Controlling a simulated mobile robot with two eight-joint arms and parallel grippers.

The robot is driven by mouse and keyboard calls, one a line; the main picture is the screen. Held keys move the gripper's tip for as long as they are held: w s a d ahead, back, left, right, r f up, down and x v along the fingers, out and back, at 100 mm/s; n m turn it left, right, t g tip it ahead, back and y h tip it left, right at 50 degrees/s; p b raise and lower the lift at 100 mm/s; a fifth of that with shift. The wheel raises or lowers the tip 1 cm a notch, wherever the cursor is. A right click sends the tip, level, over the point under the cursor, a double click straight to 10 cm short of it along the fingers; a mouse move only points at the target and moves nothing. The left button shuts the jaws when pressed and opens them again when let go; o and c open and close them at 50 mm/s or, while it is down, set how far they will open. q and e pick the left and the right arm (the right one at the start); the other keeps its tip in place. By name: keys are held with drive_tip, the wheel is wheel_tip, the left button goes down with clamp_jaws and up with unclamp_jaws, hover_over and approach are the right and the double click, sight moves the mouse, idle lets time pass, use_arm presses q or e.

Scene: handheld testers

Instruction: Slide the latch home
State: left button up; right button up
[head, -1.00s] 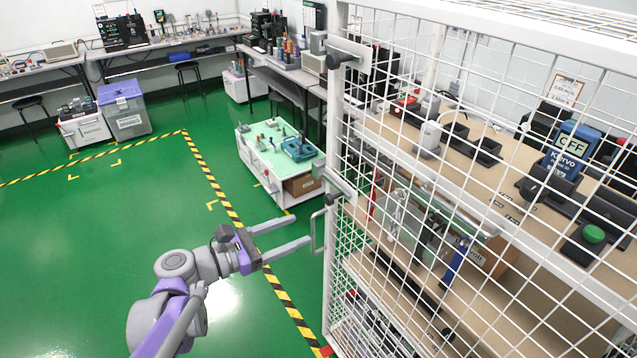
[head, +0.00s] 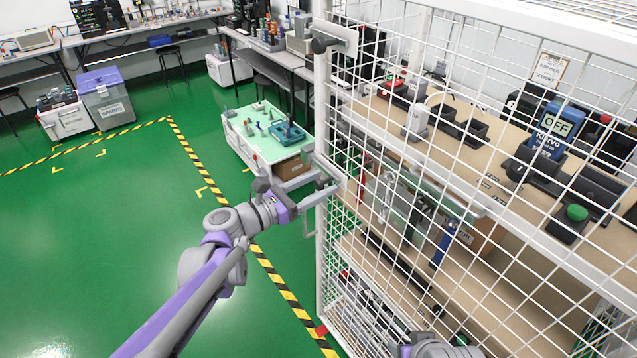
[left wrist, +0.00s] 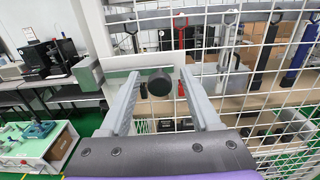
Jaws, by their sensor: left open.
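The latch on the cage front has a black round knob (left wrist: 160,84) on a pale plate, with a grey block (left wrist: 89,75) to its left. In the head view this lower latch (head: 322,165) sits at the cage's corner post, partly hidden by my gripper. My left gripper (head: 323,190) is open at the latch. In the left wrist view its two fingers stand either side of the knob, with visible gaps. I cannot tell whether they touch anything. Only a part of my right arm shows at the bottom edge; its gripper is out of sight.
A second latch (head: 322,44) sits higher on the same post. A U-shaped handle (head: 309,228) is below my gripper. The white mesh cage (head: 420,190) fills the right, with shelves and testers inside. A green-topped cart (head: 262,135) stands behind. The green floor at left is clear.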

use_arm(q)
clamp_jaws()
idle(0.4)
idle(1.1)
